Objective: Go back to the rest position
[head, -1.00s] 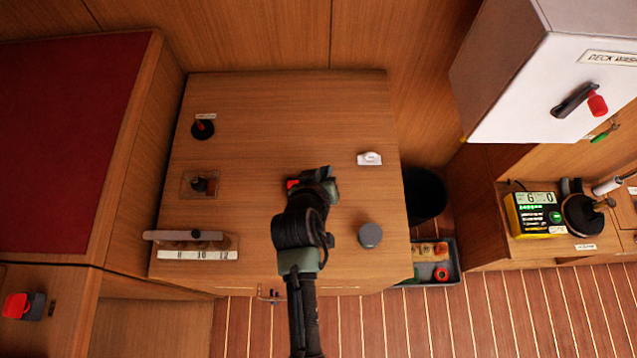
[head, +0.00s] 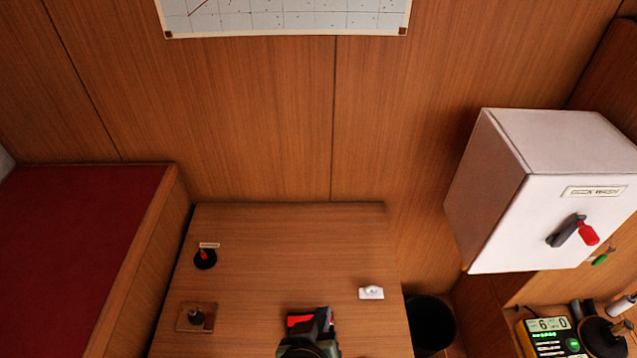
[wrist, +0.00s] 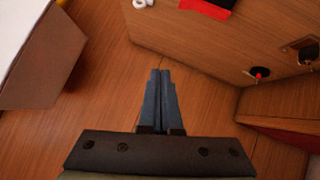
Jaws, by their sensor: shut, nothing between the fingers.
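My gripper (head: 324,322) shows at the bottom edge of the head view, above the front middle of the wooden cabinet top (head: 270,250). In the wrist view its two dark fingers (wrist: 159,74) are pressed together with nothing between them. They stand in front of wood panelling and appear to touch nothing. Most of my arm lies below the head view's edge. A red and black object (head: 299,320) shows beside the gripper in the head view, and it also shows at the top of the wrist view (wrist: 208,7).
A white box labelled deck wash (head: 550,195) juts out at the right. The cabinet top bears a red-topped black knob (head: 204,258), a small toggle switch (head: 196,318) and a white fitting (head: 371,292). A dark bin (head: 430,322) stands right of it. A chart (head: 285,15) hangs on the wall.

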